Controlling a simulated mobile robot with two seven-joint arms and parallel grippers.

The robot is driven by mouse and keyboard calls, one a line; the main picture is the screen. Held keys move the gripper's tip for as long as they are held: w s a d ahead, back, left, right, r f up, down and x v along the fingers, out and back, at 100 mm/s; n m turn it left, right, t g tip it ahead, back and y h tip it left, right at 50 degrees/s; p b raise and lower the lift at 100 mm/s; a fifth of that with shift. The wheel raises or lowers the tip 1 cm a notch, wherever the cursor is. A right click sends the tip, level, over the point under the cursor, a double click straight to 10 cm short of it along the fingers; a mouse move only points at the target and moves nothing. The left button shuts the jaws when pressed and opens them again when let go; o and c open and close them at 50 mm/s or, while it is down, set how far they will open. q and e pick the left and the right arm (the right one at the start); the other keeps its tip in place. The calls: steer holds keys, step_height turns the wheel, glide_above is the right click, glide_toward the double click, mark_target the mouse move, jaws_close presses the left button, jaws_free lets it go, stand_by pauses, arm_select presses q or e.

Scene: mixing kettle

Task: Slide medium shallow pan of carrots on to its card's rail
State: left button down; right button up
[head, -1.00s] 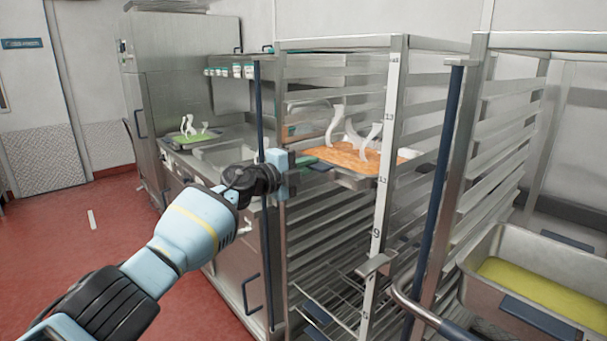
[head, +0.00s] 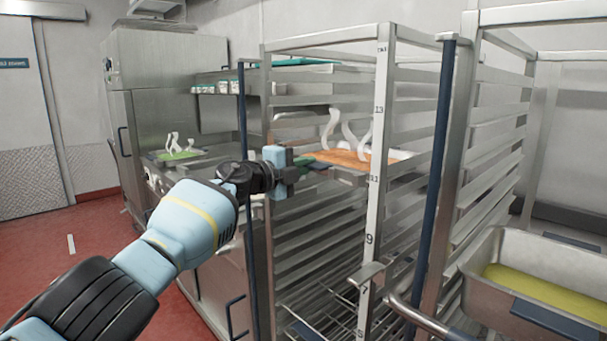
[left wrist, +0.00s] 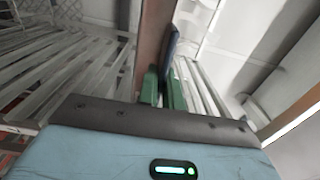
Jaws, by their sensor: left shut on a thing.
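The shallow pan of carrots (head: 352,158), orange inside a metal rim, lies about level among the rails of the tall metal rack (head: 376,215), near its mark 11. White curls of steam rise from it. The rack's front post hides part of it. My left gripper (head: 310,162) reaches in from the left and is shut at the pan's near left end. Its green fingers also show in the left wrist view (left wrist: 162,88), close around a dark blue piece. I cannot tell whether the pan's edges rest on rails. My right gripper is out of view.
A second rack (head: 455,180) stands at the right, with a deep pan of yellow-green food (head: 550,290) before it. A counter at the back left holds a steaming green pan (head: 180,155). A dark blue vertical bar (head: 250,200) stands near my left arm. Red floor is clear at left.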

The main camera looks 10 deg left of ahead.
arm_select(q)
steer(key=shift+r, duration=0.4)
steer(key=shift+f+b, duration=0.15)
steer(key=shift+b, duration=0.3)
steer(key=shift+w+d+f+b, duration=0.15)
steer(key=shift+w+d+b, duration=0.05)
steer(key=shift+b, duration=0.65)
stand_by(0.7)
stand_by(0.3)
steer(key=c, duration=1.6)
jaws_free()
steer(key=shift+o, duration=1.1)
steer(key=shift+f, duration=0.5)
steer(key=o, duration=0.4)
steer(key=shift+r, duration=0.1)
steer(key=shift+c, duration=0.2)
steer(key=shift+r, duration=0.1)
